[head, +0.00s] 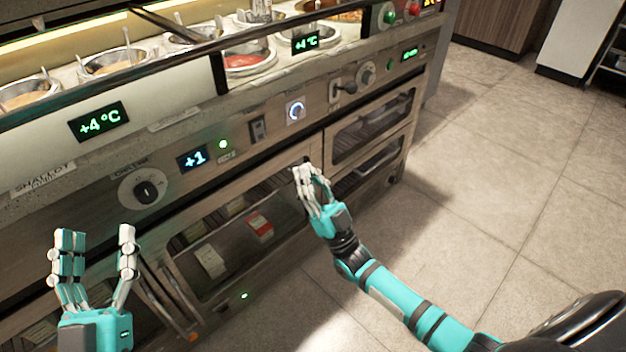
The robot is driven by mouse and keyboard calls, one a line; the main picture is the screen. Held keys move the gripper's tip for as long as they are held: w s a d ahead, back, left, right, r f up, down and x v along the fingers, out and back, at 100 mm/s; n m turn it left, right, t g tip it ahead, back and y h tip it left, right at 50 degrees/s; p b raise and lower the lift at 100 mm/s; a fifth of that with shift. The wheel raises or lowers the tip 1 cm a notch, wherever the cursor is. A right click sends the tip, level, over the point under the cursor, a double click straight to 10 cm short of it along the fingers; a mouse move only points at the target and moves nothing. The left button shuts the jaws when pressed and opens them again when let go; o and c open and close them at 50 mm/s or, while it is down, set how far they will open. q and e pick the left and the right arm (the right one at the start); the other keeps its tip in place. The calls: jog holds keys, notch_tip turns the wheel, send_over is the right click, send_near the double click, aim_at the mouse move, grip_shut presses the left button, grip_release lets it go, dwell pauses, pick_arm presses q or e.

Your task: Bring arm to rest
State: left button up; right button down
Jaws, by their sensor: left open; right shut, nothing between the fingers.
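My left gripper (95,255) is at the lower left, pointing up, with its fingers spread apart and nothing between them. It is in front of the counter's lower front, below the large round knob. My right gripper (307,175) is near the middle, at the front of the counter by the top edge of a glass door. Its fingers are together with nothing seen between them. Whether its fingertips touch the door frame I cannot tell. My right arm (400,298) stretches from the lower right toward the counter.
The counter has sauce wells (113,62) on top and a large knob (145,188) on its front. A glass door (225,250) shows boxes inside. Drawers (372,125) are to the right. The tiled floor (500,170) at right is clear. A white cabinet (577,40) stands far back.

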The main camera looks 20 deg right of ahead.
pick_arm(q)
jog(key=shift+w+f, duration=0.15)
jog(key=shift+f, duration=0.15)
pick_arm(e)
jog(key=shift+v, duration=0.85)
jog(key=shift+s+r, duration=0.1)
